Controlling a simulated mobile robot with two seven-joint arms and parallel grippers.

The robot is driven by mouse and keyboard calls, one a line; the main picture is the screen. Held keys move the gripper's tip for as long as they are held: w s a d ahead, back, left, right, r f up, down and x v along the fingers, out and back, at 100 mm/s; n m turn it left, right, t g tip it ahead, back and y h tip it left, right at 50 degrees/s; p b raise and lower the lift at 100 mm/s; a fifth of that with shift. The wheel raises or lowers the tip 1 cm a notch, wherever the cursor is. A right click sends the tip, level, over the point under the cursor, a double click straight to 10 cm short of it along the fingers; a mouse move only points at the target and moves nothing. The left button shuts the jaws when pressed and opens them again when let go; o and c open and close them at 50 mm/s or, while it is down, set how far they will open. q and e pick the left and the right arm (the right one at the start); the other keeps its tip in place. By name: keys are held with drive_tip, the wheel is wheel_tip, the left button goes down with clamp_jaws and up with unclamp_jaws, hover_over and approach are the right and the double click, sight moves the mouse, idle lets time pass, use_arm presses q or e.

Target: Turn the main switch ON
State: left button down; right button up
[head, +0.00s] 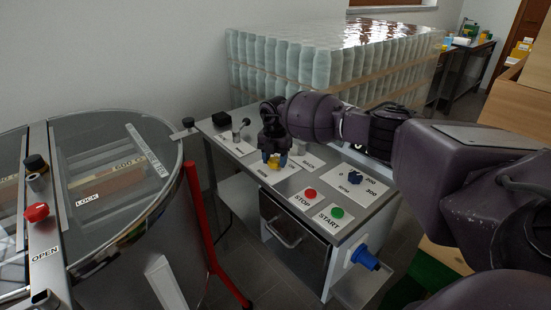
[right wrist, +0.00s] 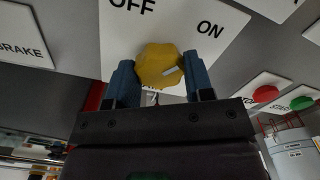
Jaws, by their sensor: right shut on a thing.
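The main switch is a yellow knob (right wrist: 158,62) on a white plate (right wrist: 188,22) marked OFF and ON. The word under the knob is mostly hidden by my gripper. A short grey mark on the knob lies on its right side in the right wrist view. My right gripper (right wrist: 157,82) has its two blue fingers on either side of the knob and is shut on it. In the head view my right gripper (head: 275,155) reaches down onto the yellow knob (head: 271,164) on the grey control panel. My left gripper is not in view.
Red STOP (head: 310,194) and green START (head: 337,212) buttons sit on the panel nearer the front. A blue knob (head: 354,177) is to their right. A round glass-lidded tank (head: 110,150) stands at left, and wrapped bottles (head: 330,60) stand behind.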

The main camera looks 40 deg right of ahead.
sight(275, 160)
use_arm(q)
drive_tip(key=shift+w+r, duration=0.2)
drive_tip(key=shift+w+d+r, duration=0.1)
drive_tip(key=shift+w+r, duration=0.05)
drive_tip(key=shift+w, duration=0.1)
use_arm(e)
drive_tip(key=o, duration=0.9)
drive_tip(key=shift+r, duration=0.1)
use_arm(q)
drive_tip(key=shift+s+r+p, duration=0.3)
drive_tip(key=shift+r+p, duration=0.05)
drive_tip(key=shift+p, duration=0.4)
use_arm(e)
wheel_tip(275, 160, up, 11)
drive_tip(key=shift+f, duration=0.15)
